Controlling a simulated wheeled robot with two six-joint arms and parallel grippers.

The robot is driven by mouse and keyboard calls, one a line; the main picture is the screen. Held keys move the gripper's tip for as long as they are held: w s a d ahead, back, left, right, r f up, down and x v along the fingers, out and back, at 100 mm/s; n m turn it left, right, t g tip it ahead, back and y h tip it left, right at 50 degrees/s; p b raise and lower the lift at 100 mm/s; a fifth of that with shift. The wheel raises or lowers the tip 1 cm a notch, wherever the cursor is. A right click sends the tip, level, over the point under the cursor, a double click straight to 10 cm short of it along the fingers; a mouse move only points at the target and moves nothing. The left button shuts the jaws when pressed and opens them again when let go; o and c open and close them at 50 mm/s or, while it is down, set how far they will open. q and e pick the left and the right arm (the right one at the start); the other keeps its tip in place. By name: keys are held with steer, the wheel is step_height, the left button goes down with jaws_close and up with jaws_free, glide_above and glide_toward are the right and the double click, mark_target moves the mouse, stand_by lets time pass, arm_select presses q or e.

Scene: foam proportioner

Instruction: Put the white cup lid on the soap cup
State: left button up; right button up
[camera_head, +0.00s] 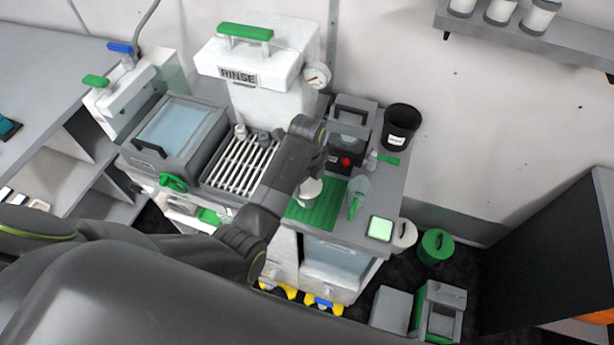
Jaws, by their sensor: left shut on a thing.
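My left gripper (315,172) points down over the green mat (317,213) on the counter; its wrist hides most of the fingers. It is shut on a white round piece, which looks like the white cup lid (311,187). A small pale cup, which looks like the soap cup (307,203), shows directly below the lid at the mat's left part. I cannot tell whether lid and cup touch. My right gripper is not in view.
A clear vessel with a green handle (357,193) is right of the mat. A black bin (400,122) and a dark machine with a red button (346,161) stand behind. A slatted rack (238,165) lies left. A pale green square pad (380,228) is near the front right edge.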

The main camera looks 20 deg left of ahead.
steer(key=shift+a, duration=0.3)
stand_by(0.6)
arm_select(q)
steer(key=shift+f, duration=0.6)
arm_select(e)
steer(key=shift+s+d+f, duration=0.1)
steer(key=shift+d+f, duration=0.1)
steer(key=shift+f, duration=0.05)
arm_select(q)
steer(key=o, duration=0.7)
steer(key=shift+r, duration=0.1)
